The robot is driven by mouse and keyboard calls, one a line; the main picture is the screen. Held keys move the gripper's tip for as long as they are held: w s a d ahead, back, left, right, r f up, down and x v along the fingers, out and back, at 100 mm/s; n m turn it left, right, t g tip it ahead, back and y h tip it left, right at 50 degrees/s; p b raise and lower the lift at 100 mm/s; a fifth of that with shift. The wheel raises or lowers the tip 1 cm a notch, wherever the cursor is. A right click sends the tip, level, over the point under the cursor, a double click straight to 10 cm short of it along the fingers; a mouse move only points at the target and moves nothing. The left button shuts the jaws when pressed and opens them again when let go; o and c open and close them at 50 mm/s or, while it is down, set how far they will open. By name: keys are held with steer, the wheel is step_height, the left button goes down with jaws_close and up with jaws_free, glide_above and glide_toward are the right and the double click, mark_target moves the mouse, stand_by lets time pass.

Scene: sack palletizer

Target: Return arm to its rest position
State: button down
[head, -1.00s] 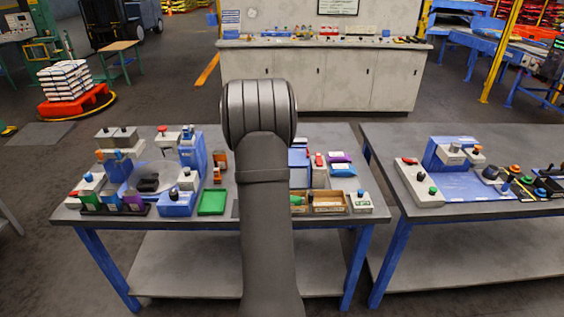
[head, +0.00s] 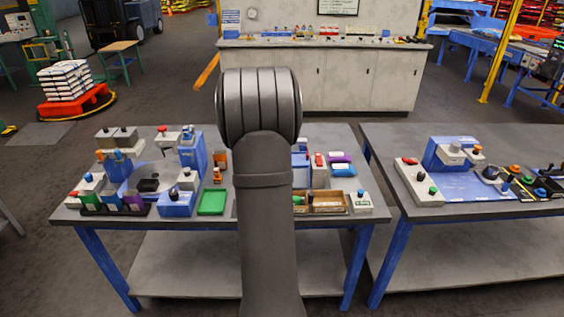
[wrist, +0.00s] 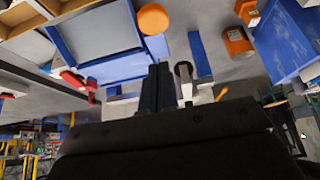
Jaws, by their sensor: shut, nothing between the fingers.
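My arm rises through the middle of the head view, its rounded joint covering the centre of the near table. My gripper is hidden behind the arm there. In the wrist view my gripper (wrist: 158,82) shows as dark fingers close together, shut and empty. The fingers appear apart from the things around them. A blue-edged grey panel (wrist: 97,30) and a round orange object (wrist: 153,19) show beyond the fingertips in that view.
The near table (head: 228,160) holds a blue station, a green tray (head: 212,202) and a wooden bin (head: 328,201). A second table (head: 385,150) stands at right. In the wrist view, orange containers (wrist: 238,42) and a blue block (wrist: 288,40) lie at upper right.

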steer(key=shift+r, duration=0.45)
steer(key=shift+f, duration=3)
